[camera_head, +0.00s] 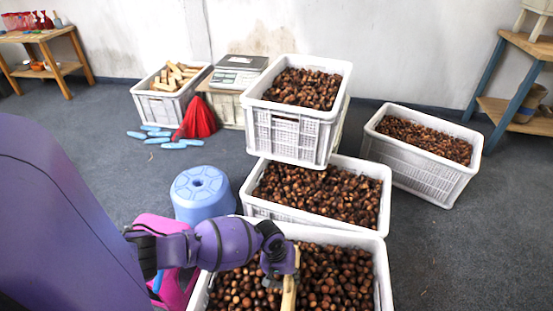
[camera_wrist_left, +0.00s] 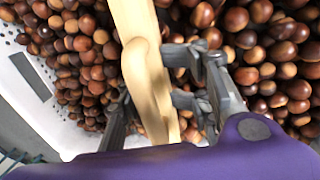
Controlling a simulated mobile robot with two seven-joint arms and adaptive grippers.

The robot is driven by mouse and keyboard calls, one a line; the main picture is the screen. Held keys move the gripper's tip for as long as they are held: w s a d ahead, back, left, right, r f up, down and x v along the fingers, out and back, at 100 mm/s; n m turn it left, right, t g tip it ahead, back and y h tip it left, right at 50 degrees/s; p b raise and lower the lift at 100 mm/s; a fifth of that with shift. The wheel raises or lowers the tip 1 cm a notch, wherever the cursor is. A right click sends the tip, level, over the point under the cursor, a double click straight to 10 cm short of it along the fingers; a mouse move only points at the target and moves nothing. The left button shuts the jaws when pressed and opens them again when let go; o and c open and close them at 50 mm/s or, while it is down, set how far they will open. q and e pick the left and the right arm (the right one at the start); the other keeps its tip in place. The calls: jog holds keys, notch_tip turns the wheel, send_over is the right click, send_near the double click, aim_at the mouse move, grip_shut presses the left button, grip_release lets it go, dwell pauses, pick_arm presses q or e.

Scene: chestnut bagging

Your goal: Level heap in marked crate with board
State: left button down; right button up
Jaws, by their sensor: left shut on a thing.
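The nearest white crate (camera_head: 384,262) stands at the bottom of the head view and holds a heap of brown chestnuts (camera_head: 345,277). My left gripper (camera_head: 283,280) is over this crate and is shut on a pale wooden board (camera_head: 290,295). In the left wrist view the board (camera_wrist_left: 140,30) runs between the fingers of the gripper (camera_wrist_left: 165,110), with its rounded grip part in the jaws. Chestnuts lie on both sides of it. The board's far end is out of view. A dark patch (camera_wrist_left: 31,76) shows on the crate's white wall. My right gripper is not in view.
More chestnut crates stand behind (camera_head: 383,190), stacked on top (camera_head: 288,135) and at right (camera_head: 428,180). A blue stool (camera_head: 203,192) and a pink object (camera_head: 158,225) stand left of the near crate. Grey floor at right is clear.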

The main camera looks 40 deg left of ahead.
pick_arm(q)
jog(key=w+d+b, duration=0.2)
jog(key=w+d, duration=0.1)
jog(key=d, duration=0.2)
jog(key=w+d+b, duration=0.2)
jog(key=w+d, duration=0.2)
jog(key=d, duration=0.1)
jog(key=w+d+b, duration=0.3)
jog(key=d, duration=0.2)
jog(key=shift+w+d, duration=0.25)
jog(key=shift+d, duration=0.1)
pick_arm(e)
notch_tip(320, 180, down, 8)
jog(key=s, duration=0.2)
pick_arm(q)
notch_tip(320, 180, up, 10)
jog(key=p, duration=0.9)
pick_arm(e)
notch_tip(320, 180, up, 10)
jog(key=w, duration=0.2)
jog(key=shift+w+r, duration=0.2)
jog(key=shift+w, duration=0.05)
